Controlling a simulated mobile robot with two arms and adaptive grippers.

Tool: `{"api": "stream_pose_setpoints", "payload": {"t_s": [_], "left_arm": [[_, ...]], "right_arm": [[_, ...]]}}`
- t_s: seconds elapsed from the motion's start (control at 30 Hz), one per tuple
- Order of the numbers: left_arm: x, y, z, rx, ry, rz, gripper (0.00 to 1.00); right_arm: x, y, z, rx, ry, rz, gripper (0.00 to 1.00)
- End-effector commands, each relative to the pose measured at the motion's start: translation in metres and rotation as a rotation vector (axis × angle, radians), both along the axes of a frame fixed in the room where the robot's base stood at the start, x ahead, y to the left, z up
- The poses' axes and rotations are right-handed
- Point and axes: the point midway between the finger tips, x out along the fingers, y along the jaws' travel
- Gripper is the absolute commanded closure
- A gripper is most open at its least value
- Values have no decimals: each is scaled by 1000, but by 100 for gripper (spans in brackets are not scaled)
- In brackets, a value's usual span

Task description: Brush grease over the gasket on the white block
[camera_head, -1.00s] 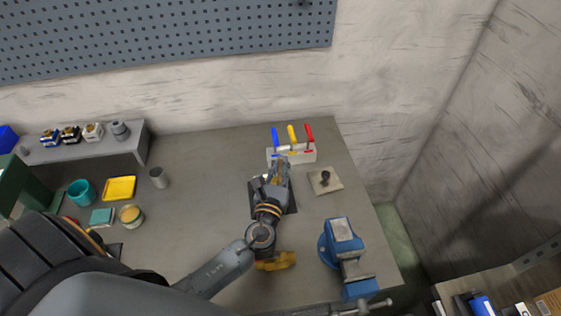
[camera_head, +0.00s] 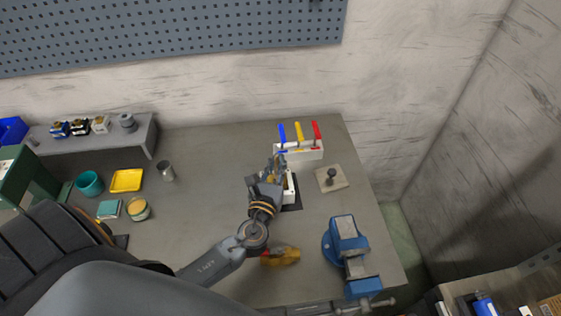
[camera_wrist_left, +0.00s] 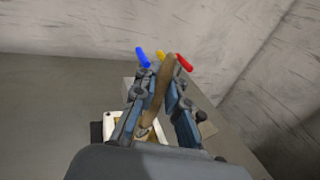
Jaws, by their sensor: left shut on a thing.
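My left gripper (camera_head: 273,172) is over the middle of the bench. In the left wrist view the gripper (camera_wrist_left: 158,88) is shut on a brush with a brown wooden handle (camera_wrist_left: 166,72). The handle leans up between the fingers; the bristle end is mostly hidden low between them. The white block (camera_head: 291,187) lies on a dark mat (camera_head: 293,207), partly hidden by my gripper. In the left wrist view the white block (camera_wrist_left: 113,120) is beneath the fingers. The gasket cannot be made out clearly, and I cannot tell whether the brush touches it. My right gripper is not in view.
A white holder (camera_head: 310,154) with blue, yellow and red handles stands behind the block. A beige plate with a dark knob (camera_head: 331,175), a blue vise (camera_head: 345,243) and a brass-coloured fitting (camera_head: 282,257) are nearby. An open tin (camera_head: 138,208) and teal cup (camera_head: 90,183) stand left.

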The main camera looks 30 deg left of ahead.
Motion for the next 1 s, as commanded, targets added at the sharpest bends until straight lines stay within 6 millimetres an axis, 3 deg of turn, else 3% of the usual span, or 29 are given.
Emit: {"api": "stream_pose_setpoints", "payload": {"t_s": [1.0], "left_arm": [[-14,19,0,-2,-1,0,100]], "right_arm": [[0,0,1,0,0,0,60]]}}
